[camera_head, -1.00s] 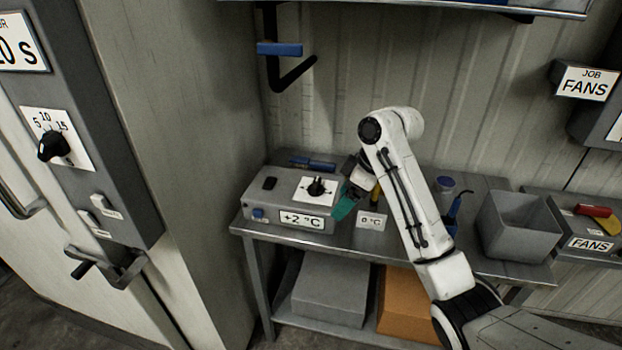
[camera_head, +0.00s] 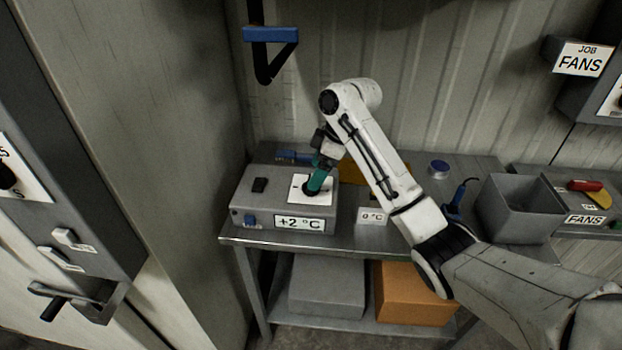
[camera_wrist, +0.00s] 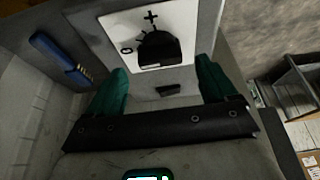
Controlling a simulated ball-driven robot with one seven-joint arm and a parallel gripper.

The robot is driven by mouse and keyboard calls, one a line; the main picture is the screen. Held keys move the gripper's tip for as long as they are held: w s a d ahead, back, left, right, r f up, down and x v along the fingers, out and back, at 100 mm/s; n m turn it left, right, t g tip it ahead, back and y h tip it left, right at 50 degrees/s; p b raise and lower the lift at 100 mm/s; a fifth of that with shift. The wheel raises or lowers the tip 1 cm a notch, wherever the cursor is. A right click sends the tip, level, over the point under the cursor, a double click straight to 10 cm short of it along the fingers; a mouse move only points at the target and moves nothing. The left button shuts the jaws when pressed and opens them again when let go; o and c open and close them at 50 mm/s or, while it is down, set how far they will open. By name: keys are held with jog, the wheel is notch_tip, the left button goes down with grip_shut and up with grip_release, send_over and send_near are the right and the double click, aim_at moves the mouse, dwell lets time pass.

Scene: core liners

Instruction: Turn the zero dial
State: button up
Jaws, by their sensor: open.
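The zero dial (camera_wrist: 158,48) is a black knob on a white plate (camera_wrist: 185,22) marked with a plus and a 0. It sits on top of a grey instrument box (camera_head: 255,205) whose front display (camera_head: 299,223) reads +2 °C. My gripper (camera_wrist: 160,85) has teal fingers, spread apart with nothing between them in the wrist view. The dial lies just beyond the fingertips there. In the head view my gripper (camera_head: 314,186) points down over the white plate, and its fingers hide most of the dial. I cannot tell whether they touch it.
A blue-handled brush (camera_wrist: 62,62) lies behind the box. A 0 °C card (camera_head: 373,216) stands to its right. A grey bin (camera_head: 518,210) and a FANS box (camera_head: 585,218) are further right.

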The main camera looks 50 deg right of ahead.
jog(key=shift+x, duration=2.05)
jog(key=shift+s, duration=0.1)
jog(key=c, duration=1.1)
jog(key=shift+o, duration=0.2)
